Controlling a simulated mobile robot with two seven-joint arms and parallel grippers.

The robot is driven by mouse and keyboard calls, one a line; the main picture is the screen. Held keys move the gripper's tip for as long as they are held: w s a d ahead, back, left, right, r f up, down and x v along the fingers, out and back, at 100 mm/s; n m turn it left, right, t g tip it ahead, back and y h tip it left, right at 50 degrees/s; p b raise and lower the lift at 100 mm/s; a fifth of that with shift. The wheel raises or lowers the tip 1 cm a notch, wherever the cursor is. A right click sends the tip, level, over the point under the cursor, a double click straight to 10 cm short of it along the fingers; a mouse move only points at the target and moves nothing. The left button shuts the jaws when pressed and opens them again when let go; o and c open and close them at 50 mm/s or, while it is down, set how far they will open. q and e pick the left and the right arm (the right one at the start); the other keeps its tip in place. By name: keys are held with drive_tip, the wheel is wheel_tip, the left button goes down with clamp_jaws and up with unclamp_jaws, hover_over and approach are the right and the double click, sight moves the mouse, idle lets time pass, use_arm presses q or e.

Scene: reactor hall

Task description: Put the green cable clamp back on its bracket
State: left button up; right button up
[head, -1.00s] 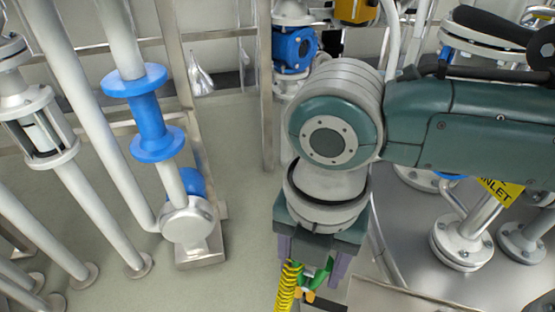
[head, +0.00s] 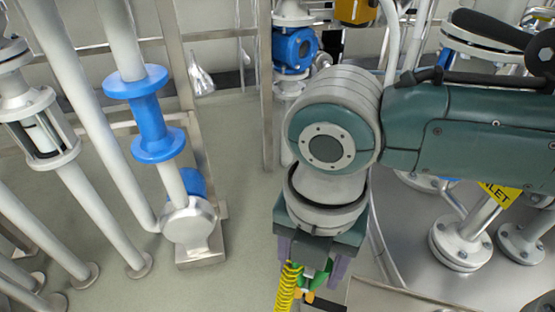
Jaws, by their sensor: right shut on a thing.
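My right gripper (head: 309,274) points down at the bottom middle of the head view, below the teal arm that comes in from the right. Its purple-grey fingers are shut on the green cable clamp (head: 318,279), which shows between them. A yellow coiled cable (head: 288,288) hangs at the left finger, close against the clamp. The clamp's lower part and the cable's lower end are at the picture's bottom edge. I cannot make out the bracket. My left gripper is not in view.
White pipes with a blue flanged section (head: 150,128) stand on the left. A metal post (head: 265,90) and a blue valve (head: 294,48) are behind the arm. Flanged pipe stubs (head: 459,243) stand on a steel surface at right. Grey floor (head: 245,200) is open left of the gripper.

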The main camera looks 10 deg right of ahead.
drive_tip(key=shift+f+b, duration=0.35)
drive_tip(key=shift+f, duration=0.2)
idle(0.4)
drive_tip(key=o, duration=1.1)
drive_tip(key=shift+c, duration=0.2)
wheel_tip(320, 180, up, 9)
drive_tip(key=p, duration=0.5)
drive_tip(key=shift+r, duration=0.5)
